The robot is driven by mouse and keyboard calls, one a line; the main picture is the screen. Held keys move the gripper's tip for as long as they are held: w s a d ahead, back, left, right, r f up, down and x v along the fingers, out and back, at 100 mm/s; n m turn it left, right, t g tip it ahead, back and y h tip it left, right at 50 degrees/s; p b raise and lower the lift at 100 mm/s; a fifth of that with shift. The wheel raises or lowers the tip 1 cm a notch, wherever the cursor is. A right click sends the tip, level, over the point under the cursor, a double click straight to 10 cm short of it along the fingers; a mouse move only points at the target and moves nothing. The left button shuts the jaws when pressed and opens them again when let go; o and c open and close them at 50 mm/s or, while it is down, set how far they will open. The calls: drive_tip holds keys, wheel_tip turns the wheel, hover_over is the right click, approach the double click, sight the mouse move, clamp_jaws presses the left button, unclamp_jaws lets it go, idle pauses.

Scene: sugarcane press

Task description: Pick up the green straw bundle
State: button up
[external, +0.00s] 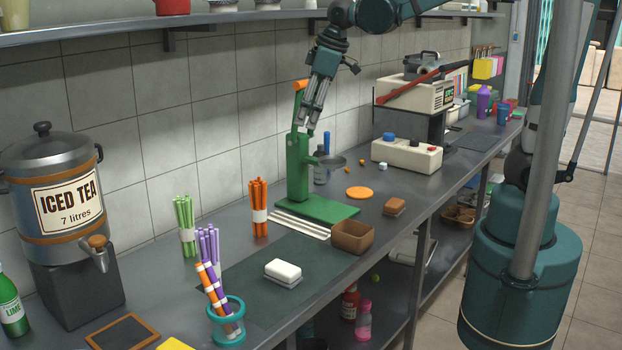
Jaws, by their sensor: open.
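The green straw bundle (185,222) stands upright on the grey counter, toward the left of the external view. A pale band wraps its middle. My gripper (310,122) is open and empty, pointing down, high above the counter beside the upper part of the green press (300,170). It is well to the right of the green bundle and higher than it. I cannot tell whether the gripper touches the press.
A purple bundle (208,245) stands close to the green one, and an orange bundle (258,205) stands farther right. A teal holder (227,332) with striped straws is in front. The iced tea dispenser (62,190) is to the left. A brown box (352,238) sits near the counter edge.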

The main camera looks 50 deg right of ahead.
sight(182, 197)
drive_tip(key=w+a+f+n+g+p, duration=0.1)
drive_tip(key=w+a+f+n, duration=0.3)
drive_tip(key=a, duration=0.6)
drive_tip(key=w+a+f+n+g+p, duration=0.1)
drive_tip(key=w+a+f+n, duration=0.3)
drive_tip(key=w+a+f, duration=0.5)
drive_tip(key=w+a+f+n+g+h+p, duration=0.1)
drive_tip(key=w+a+f+n, duration=0.3)
drive_tip(key=w+a+f, duration=0.3)
drive_tip(key=shift+w+a+f+n+g, duration=0.1)
drive_tip(key=shift+a+n+g, duration=0.1)
drive_tip(key=shift+a, duration=1.15)
drive_tip(key=shift+a+f+n+g, duration=0.1)
drive_tip(key=shift+a+g, duration=0.1)
drive_tip(key=shift+a, duration=1.1)
drive_tip(key=shift+a+f, duration=0.3)
drive_tip(key=shift+f, duration=0.1)
drive_tip(key=shift+f, duration=1.2)
drive_tip(key=shift+f, duration=0.1)
drive_tip(key=shift+f, duration=2.5)
